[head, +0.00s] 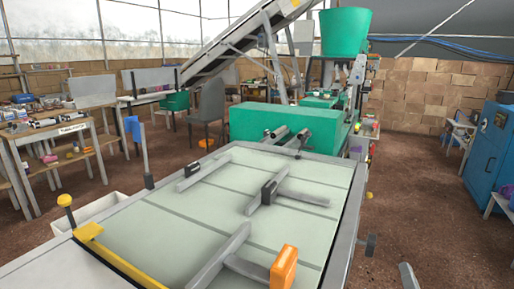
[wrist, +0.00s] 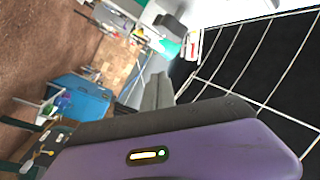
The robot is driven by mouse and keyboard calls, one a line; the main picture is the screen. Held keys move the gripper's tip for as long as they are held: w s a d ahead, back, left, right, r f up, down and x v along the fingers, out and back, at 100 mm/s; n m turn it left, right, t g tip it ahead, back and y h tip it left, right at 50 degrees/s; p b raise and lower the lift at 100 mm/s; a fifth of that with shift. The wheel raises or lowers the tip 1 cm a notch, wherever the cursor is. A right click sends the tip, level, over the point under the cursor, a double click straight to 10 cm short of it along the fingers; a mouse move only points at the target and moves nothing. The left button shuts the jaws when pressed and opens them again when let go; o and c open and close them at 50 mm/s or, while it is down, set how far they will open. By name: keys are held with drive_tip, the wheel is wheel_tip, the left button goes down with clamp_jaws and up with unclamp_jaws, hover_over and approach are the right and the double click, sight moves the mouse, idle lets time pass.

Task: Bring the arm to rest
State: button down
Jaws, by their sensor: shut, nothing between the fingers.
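My gripper (wrist: 158,92) shows in the wrist view as two grey fingers close together, with nothing between them. It points up and away from the floor side of the picture, toward the tilted far part of the hall. The purple and dark grey housing in the lower part of that view is mine. I cannot make out my gripper in the head view. No object is held.
A pale green-topped table (head: 270,205) with grey bars and an orange block (head: 284,268) fills the front. A green machine (head: 285,125) stands behind it. A blue cabinet (head: 490,150) is at right; it also shows in the wrist view (wrist: 85,97). Brown floor (head: 415,190) lies open between.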

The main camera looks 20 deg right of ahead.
drive_tip(key=s+a+r+n+g+y+p, duration=0.1)
drive_tip(key=s+a+n+y, duration=0.4)
drive_tip(key=s+a, duration=0.8)
drive_tip(key=s+a+r+n+y+p, duration=0.3)
drive_tip(key=s+a+n+y+p, duration=0.2)
drive_tip(key=s+a+n, duration=0.5)
drive_tip(key=s+a, duration=0.4)
drive_tip(key=a, duration=0.4)
drive_tip(key=shift+g+y, duration=0.4)
drive_tip(key=shift+s+a, duration=0.1)
